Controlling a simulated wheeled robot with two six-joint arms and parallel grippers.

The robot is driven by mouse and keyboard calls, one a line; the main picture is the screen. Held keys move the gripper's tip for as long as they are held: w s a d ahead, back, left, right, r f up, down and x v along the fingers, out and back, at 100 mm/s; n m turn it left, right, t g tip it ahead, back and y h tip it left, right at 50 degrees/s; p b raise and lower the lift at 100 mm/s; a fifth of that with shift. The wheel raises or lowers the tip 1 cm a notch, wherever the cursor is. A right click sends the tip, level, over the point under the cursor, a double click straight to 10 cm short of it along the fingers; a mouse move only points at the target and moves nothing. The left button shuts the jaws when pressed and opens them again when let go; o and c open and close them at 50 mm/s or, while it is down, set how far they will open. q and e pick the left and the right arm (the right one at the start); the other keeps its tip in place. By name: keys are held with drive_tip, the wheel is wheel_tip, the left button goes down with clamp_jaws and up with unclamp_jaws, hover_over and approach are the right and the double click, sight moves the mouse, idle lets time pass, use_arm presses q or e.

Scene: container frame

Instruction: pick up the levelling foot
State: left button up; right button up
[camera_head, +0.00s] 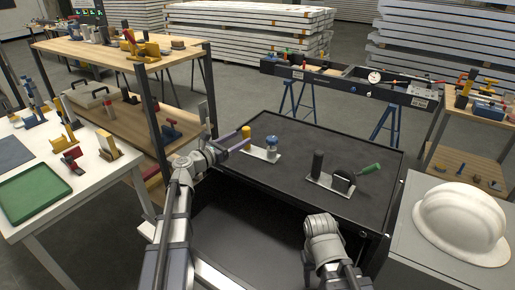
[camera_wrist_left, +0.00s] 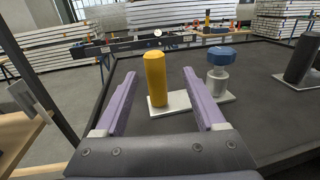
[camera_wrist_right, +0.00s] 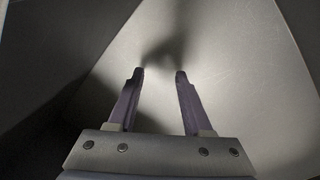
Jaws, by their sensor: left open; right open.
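A piece with a blue hexagonal top and a grey stem, which looks like the levelling foot (camera_head: 271,142), stands upright on a light plate on the black cart top. It also shows in the left wrist view (camera_wrist_left: 219,68). A yellow cylinder (camera_wrist_left: 155,78) stands upright to its left on a light plate. My left gripper (camera_head: 236,146) is open and empty. In the left wrist view its fingers (camera_wrist_left: 165,85) frame the yellow cylinder, with the blue-topped piece to the right of them. My right gripper (camera_wrist_right: 160,73) is open and empty, facing a plain grey surface.
On the cart top (camera_head: 330,142), a black cylinder (camera_head: 317,163) and a black block share a plate to the right, beside a green-handled tool (camera_head: 370,168). A white helmet (camera_head: 460,220) lies on the right table. A wooden shelf (camera_head: 110,50) stands close on the left.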

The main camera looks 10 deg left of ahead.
sight(246, 134)
use_arm(q)
drive_tip(key=x, duration=0.5)
drive_tip(key=shift+w+a+f, duration=0.25)
drive_tip(key=shift+w, duration=0.05)
clamp_jaws()
idle(1.1)
